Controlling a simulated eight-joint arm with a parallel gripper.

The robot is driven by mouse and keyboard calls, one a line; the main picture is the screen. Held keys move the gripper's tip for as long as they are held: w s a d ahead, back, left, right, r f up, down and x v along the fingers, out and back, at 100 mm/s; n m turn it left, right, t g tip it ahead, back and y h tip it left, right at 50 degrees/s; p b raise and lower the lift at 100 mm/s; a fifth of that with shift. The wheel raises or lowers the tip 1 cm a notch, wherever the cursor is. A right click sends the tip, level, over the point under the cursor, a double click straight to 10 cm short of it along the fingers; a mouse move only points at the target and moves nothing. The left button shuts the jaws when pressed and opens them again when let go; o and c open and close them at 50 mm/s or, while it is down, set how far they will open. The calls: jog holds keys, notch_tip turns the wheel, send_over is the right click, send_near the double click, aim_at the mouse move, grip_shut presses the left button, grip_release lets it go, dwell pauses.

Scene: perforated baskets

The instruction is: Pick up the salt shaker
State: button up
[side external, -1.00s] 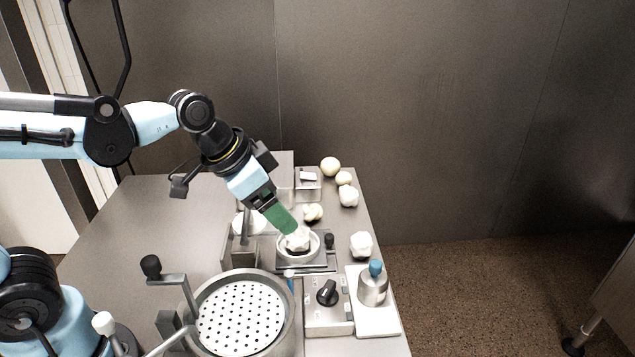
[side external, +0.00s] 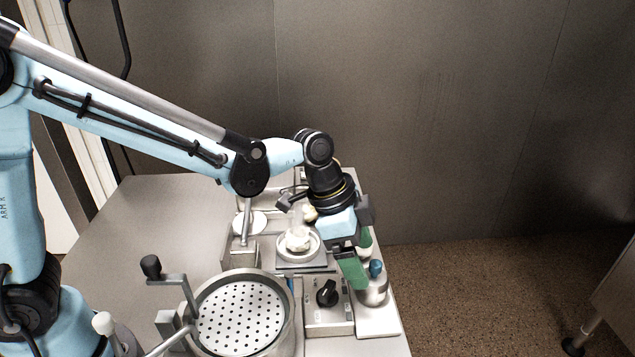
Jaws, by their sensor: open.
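The salt shaker (side external: 374,295) appears to be the small silver vessel with a blue top. It stands upright on a white board at the table's right front. My gripper (side external: 361,272) is open and points down at the shaker's upper part. One green finger is nearer the camera, just left of the blue top; the other shows behind it. The near finger overlaps the shaker's left edge in this view. I cannot tell whether the fingers touch the shaker.
A control box with a black knob (side external: 327,293) stands directly left of the shaker. A large pot with a perforated basket (side external: 241,318) and crank handles fills the front left. A scale dish holding a pale lump (side external: 298,239) is behind. The table's right edge is close to the shaker.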

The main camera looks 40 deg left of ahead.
aim_at(370, 275)
jog(key=shift+d+x, duration=0.2)
jog(key=shift+x, duration=3.3)
jog(key=shift+r, duration=0.1)
jog(key=c, duration=1.2)
jog(key=shift+o, duration=0.2)
